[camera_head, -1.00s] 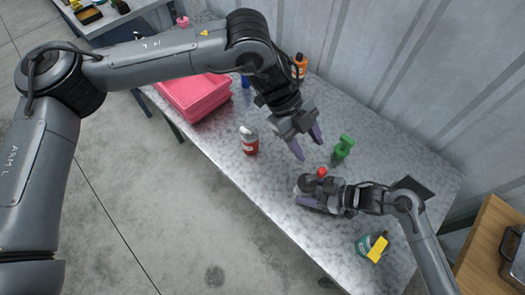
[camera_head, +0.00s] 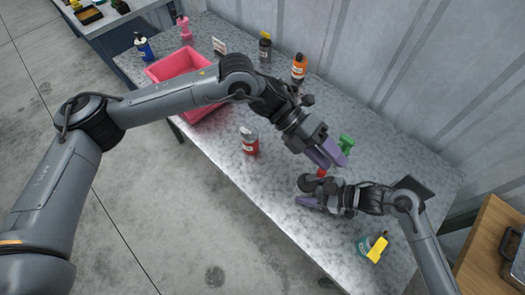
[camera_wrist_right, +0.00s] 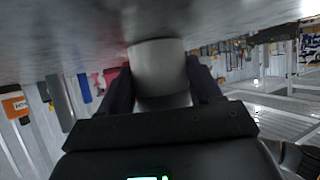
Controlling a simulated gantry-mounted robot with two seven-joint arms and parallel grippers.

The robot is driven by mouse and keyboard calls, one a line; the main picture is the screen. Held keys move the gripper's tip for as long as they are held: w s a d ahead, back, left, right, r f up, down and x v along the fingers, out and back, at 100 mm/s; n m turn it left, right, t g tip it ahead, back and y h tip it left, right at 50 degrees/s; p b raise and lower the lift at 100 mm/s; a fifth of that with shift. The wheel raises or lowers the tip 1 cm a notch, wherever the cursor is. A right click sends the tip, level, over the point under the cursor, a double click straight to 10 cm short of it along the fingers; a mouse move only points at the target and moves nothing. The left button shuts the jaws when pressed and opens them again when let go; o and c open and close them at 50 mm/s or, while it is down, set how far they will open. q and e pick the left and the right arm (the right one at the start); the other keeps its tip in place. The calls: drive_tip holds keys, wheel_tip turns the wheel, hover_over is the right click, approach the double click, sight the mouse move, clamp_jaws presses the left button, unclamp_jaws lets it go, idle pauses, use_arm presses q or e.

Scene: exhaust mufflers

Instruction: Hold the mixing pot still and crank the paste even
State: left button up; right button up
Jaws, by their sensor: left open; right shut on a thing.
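The mixing pot (camera_wrist_right: 158,72) shows as a pale grey cylinder between my right gripper's dark fingers (camera_wrist_right: 158,88) in the right wrist view. In the head view my right gripper (camera_head: 308,196) is shut on it, and the gripper and wrist hide most of the pot. A small red knob (camera_head: 321,172) shows above it; I cannot make out the rest of the crank. My left gripper (camera_head: 330,154), with purple fingers, is open and points down just above and beyond the red knob, apart from it as far as I can tell.
A green bottle (camera_head: 346,144) stands close behind my left fingers. A red-and-white bottle (camera_head: 249,140) stands to the left, and a teal container with a yellow top (camera_head: 372,246) at the front right. A pink bin (camera_head: 174,66) and an orange bottle (camera_head: 299,66) stand further back.

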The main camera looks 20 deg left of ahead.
use_arm(q)
drive_tip(key=f+m+h, duration=0.2)
drive_tip(key=f+m, duration=0.1)
drive_tip(key=m, duration=0.2)
drive_tip(key=w+a+f+m+t+h, duration=0.1)
drive_tip(key=f+m+h, duration=0.1)
drive_tip(key=f+m, duration=0.2)
drive_tip(key=w+a+f+m+h, duration=0.1)
drive_tip(key=f+m+h, duration=0.1)
drive_tip(key=m, duration=0.4)
drive_tip(key=shift+f+m+t, duration=0.3)
drive_tip(key=shift+f+t, duration=0.1)
drive_tip(key=shift+f, duration=0.3)
drive_tip(key=shift+s+a+r+n+t, duration=0.1)
drive_tip(key=shift+n+t, duration=0.25)
drive_tip(key=shift+t, duration=0.2)
drive_tip(key=shift+r+n+t, duration=0.1)
drive_tip(key=shift+n+t, duration=0.25)
drive_tip(key=shift+t, duration=0.2)
drive_tip(key=s+a, duration=0.1)
drive_tip(key=a, duration=1.2)
drive_tip(key=shift+a, duration=0.4)
drive_tip(key=shift+f, duration=0.1)
drive_tip(key=shift+c, duration=0.2)
